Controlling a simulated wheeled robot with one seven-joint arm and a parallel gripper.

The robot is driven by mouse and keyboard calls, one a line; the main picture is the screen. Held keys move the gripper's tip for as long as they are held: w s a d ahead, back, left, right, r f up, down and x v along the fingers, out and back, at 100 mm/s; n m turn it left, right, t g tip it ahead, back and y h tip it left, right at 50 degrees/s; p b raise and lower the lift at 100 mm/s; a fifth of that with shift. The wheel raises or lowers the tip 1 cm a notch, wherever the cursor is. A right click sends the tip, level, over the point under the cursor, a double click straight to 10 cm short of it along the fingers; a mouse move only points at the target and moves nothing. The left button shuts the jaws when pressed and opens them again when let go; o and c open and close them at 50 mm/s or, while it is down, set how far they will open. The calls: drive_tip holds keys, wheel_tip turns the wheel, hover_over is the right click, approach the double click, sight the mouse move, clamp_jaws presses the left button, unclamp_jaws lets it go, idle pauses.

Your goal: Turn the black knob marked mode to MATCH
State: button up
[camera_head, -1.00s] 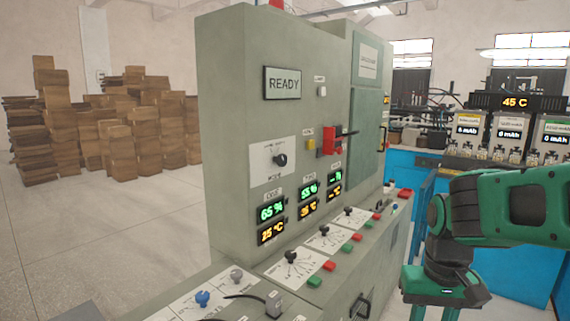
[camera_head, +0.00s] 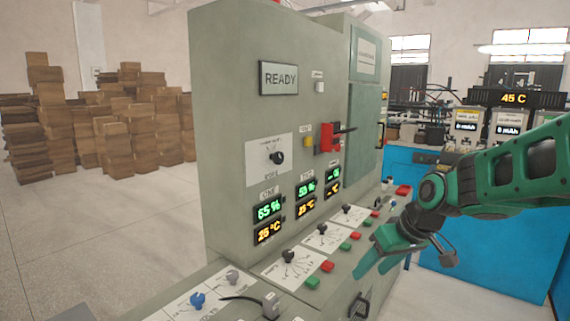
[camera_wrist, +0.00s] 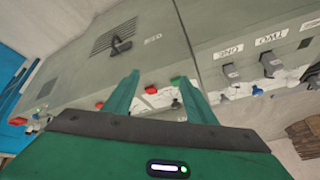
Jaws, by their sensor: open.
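The black mode knob (camera_head: 277,157) sits on a white plate (camera_head: 262,172) on the upright face of the grey-green cabinet, above the number displays. The lettering around it is too small to read, so I cannot tell its setting. My gripper (camera_head: 366,262) is open and empty at the right of the console, well apart from the mode knob. In the wrist view my gripper (camera_wrist: 160,92) has its two green fingers spread, with the console's buttons beyond them. The mode knob cannot be made out in the wrist view.
The sloping console carries several black knobs (camera_head: 288,256) with red and green buttons. A blue knob (camera_head: 197,299) and a grey knob (camera_head: 232,277) are at the near left. A red switch handle (camera_head: 328,138) sticks out right of the mode plate. Floor at left is free.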

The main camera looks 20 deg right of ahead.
drive_tip(key=w+a+r+n+t+y, duration=0.2)
drive_tip(key=w, duration=0.3)
drive_tip(key=w+a+r+n+t+y, duration=0.1)
drive_tip(key=w+a+r, duration=0.15)
drive_tip(key=w, duration=0.35)
drive_tip(key=n+t+y, duration=0.4)
drive_tip(key=t+y, duration=0.2)
approach(281, 159)
drive_tip(key=x, duration=0.8)
drive_tip(key=shift+a, duration=0.1)
drive_tip(key=shift+c, duration=0.2)
drive_tip(key=c, duration=1)
